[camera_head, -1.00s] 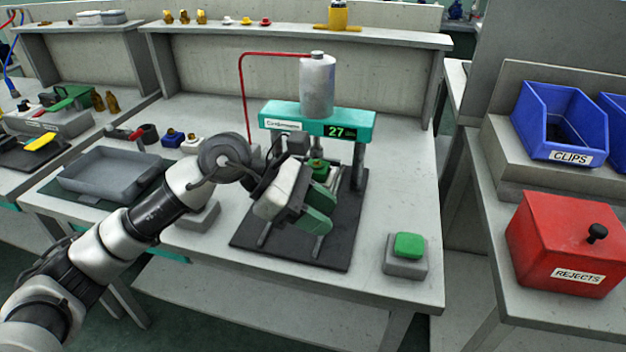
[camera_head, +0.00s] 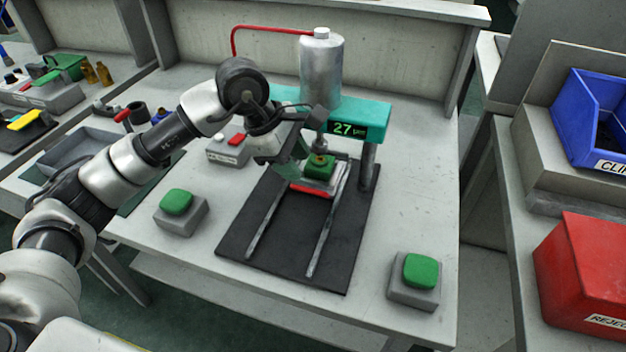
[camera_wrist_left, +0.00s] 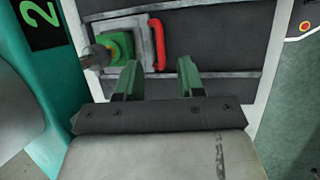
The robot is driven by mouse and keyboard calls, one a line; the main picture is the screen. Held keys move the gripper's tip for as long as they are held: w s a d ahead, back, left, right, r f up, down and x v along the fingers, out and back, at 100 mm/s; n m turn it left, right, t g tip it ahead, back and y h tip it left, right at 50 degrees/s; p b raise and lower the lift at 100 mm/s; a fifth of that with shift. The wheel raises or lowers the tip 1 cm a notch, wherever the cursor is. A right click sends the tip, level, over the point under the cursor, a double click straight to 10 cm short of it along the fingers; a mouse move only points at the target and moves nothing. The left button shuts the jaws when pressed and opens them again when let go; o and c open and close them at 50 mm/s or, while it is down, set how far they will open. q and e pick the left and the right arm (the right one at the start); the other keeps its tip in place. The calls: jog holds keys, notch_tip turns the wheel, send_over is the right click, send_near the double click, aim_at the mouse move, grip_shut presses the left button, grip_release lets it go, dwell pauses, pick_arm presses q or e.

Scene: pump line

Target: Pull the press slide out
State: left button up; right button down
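The press slide (camera_head: 318,180) is a grey carriage with a green block on top and a red handle (camera_head: 312,191) along its front edge. It sits at the back of two rails on the black base plate, under the press ram. My left gripper (camera_head: 292,163) is just left of the slide in the head view. In the left wrist view its two green fingers (camera_wrist_left: 158,80) are apart with nothing between them. The red handle (camera_wrist_left: 158,45) lies ahead of the gap between the fingers. My right gripper is not in view.
The teal press frame (camera_head: 375,118) with its grey cylinder (camera_head: 321,75) stands behind the slide. Green buttons on grey boxes stand at front left (camera_head: 177,202) and front right (camera_head: 420,270). The front of the rails is clear. A red bin (camera_head: 590,265) stands at right.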

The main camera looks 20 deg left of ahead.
aim_at(315, 190)
pick_arm(q)
jog(key=x, duration=0.6)
jog(key=shift+w+d+f, duration=0.2)
jog(key=shift+d+f, duration=0.15)
jog(key=shift+f, duration=0.4)
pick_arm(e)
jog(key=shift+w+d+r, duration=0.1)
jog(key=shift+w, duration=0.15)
pick_arm(q)
jog(key=shift+c, duration=0.5)
grip_shut()
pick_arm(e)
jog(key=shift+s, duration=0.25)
